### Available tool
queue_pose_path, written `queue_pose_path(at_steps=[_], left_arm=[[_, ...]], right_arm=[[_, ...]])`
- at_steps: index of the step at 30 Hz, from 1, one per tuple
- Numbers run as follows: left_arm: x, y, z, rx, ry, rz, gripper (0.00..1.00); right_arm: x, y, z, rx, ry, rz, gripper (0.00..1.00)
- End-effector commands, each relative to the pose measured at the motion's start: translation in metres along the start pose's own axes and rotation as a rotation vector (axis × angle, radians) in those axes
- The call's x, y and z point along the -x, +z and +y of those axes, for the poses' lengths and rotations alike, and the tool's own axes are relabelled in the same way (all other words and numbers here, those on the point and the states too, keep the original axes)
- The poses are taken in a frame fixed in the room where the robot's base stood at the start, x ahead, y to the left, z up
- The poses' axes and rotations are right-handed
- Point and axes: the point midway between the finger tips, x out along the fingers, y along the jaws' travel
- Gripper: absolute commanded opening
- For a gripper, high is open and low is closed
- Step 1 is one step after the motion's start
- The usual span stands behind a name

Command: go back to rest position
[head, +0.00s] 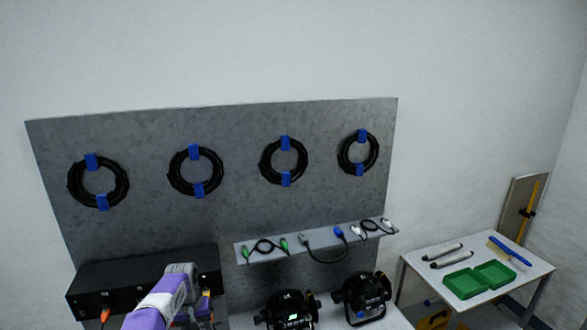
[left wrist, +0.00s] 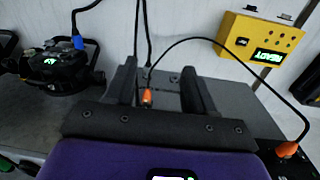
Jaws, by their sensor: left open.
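My left arm, purple and white, comes in at the bottom left of the head view, in front of a black box (head: 145,280). In the left wrist view my left gripper (left wrist: 158,72) is open, its two dark fingers apart. An orange plug (left wrist: 147,97) on a black cable shows between the fingers, with a gap on each side. Another orange plug (left wrist: 287,150) is at the cable's right end. Two black par cans (head: 290,311) (head: 364,297) stand at the bottom of the head view. My right gripper is not in view.
Several coiled cables (head: 98,182) hang on a grey panel (head: 225,135). A narrow shelf (head: 290,251) below holds short cables. A white table (head: 425,285) at the right bears green trays (head: 466,284) and tools. A yellow box (left wrist: 259,40) reading READY shows in the wrist view.

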Motion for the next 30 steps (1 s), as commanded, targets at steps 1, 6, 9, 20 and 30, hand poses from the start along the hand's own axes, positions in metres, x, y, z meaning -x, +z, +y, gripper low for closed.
queue_pose_path(at_steps=[1, 6, 9, 20, 30], left_arm=[[-0.014, 0.005, 0.002, -0.008, 0.009, -0.008, 0.54], [-0.068, 0.026, 0.016, -0.038, 0.056, -0.02, 0.54], [-0.109, 0.051, 0.026, -0.054, 0.094, -0.029, 0.54], [-0.223, 0.205, 0.063, -0.062, 0.239, -0.055, 0.54], [-0.235, 0.346, 0.071, -0.032, 0.297, -0.065, 0.54]], right_arm=[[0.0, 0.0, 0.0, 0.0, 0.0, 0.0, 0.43], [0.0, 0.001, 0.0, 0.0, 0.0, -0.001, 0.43], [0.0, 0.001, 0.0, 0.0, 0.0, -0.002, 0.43], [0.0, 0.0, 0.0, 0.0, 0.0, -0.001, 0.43], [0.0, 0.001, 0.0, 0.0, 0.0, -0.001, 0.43]])
